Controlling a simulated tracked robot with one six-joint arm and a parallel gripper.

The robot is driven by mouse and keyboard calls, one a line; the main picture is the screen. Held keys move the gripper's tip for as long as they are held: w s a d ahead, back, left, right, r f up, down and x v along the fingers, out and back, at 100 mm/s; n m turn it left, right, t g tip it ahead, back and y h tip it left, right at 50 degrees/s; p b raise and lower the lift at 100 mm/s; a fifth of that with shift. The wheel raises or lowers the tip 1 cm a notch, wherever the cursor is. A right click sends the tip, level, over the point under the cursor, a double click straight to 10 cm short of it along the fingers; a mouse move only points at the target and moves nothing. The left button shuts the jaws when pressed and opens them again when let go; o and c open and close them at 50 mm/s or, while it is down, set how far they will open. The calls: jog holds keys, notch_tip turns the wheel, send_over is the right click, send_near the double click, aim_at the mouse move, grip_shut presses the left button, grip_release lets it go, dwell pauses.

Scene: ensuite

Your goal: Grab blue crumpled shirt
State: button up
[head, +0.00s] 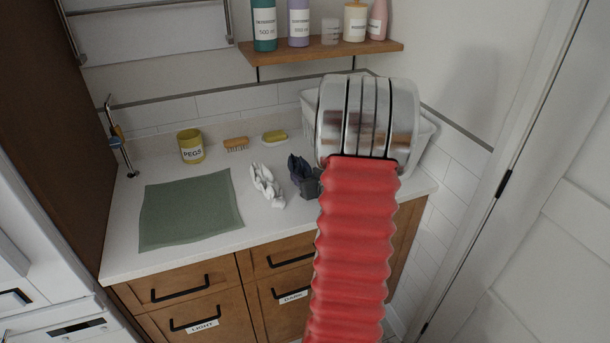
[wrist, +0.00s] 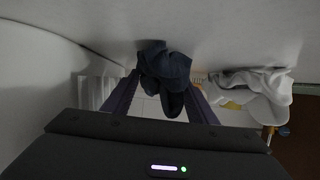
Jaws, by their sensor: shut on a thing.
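The blue crumpled shirt (head: 297,166) is a small dark navy bundle on the white counter, just left of my arm in the head view. In the wrist view the shirt (wrist: 165,66) sits between the two fingers of my gripper (wrist: 163,82), which is shut on it. The shirt appears to touch the counter surface, which is at the top of the wrist view. My arm hides most of the gripper in the head view.
A white crumpled cloth (head: 266,186) lies just left of the shirt. A green mat (head: 188,211), a yellow pegs pot (head: 191,146), a brush (head: 236,144) and a yellow sponge (head: 274,136) are farther left. A white basket (head: 427,132) stands behind my arm. A bottle shelf (head: 330,51) hangs above.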

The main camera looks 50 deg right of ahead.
aim_at(307, 168)
jog(key=shift+c, duration=1.3)
jog(key=shift+r, duration=0.1)
notch_tip(307, 168, up, 18)
